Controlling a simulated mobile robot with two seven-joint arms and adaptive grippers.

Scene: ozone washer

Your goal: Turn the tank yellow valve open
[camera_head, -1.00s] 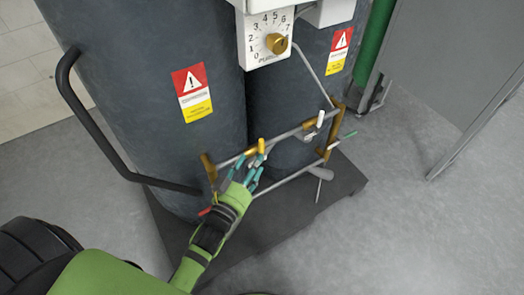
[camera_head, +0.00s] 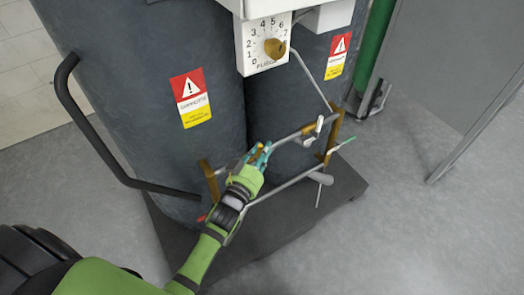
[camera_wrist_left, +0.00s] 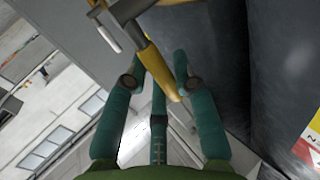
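The yellow valve handle (camera_wrist_left: 155,66) shows in the left wrist view, hanging from the pipe between my left gripper's teal fingers. In the head view it is mostly hidden behind those fingers. My left gripper (camera_head: 259,152) is at the upper pipe in front of the dark tanks (camera_head: 140,70). In the wrist view its fingers (camera_wrist_left: 161,72) stand apart on both sides of the handle, with a visible gap on the right. Whether the left finger touches it is unclear. My right gripper is not in view.
The pipe frame has brass posts (camera_head: 209,182) and a white-handled valve (camera_head: 319,126) to the right. A dial box (camera_head: 263,45) hangs above. A bent black handrail (camera_head: 115,165) is at left. Open grey floor (camera_head: 410,230) lies at right.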

